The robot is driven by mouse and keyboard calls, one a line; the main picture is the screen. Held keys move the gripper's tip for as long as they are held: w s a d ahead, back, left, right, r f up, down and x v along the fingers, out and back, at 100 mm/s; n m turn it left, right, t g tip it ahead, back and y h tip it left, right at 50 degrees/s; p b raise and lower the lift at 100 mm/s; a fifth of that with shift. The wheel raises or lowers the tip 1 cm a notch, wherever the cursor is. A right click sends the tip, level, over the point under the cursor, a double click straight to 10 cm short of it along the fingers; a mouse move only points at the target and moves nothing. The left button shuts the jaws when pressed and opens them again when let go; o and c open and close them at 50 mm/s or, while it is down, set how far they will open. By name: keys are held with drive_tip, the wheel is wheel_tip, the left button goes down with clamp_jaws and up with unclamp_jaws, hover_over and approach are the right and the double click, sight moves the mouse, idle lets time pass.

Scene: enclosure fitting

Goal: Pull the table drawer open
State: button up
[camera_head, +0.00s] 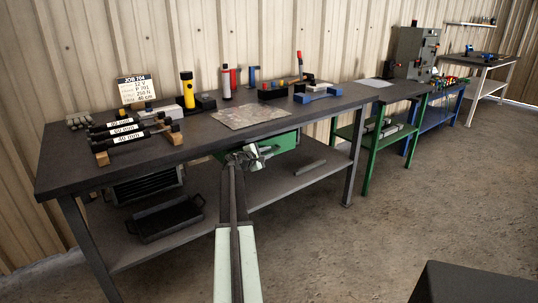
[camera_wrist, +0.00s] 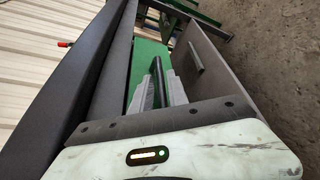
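The table (camera_head: 190,146) is a dark workbench with a lower shelf. Its green drawer (camera_head: 286,142) sits under the front edge of the top, and I cannot tell whether it stands out at all. The green drawer front (camera_wrist: 119,76) also shows in the wrist view, with a dark bar handle (camera_wrist: 158,82) on it. My gripper (camera_head: 247,157) is at the drawer front; in the wrist view its grey fingers (camera_wrist: 159,92) lie close on both sides of the handle, with no clear gap, and look shut on it. The gripper partly hides the handle in the head view.
On the tabletop are dark bars on wooden blocks (camera_head: 102,158), a patterned mat (camera_head: 252,115), a yellow torch (camera_head: 187,90) and a job sign (camera_head: 135,88). A black tray (camera_head: 166,219) lies on the lower shelf.

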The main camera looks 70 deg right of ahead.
drive_tip(key=x, duration=0.3)
clamp_jaws()
drive_tip(key=shift+a, duration=0.1)
idle(1.3)
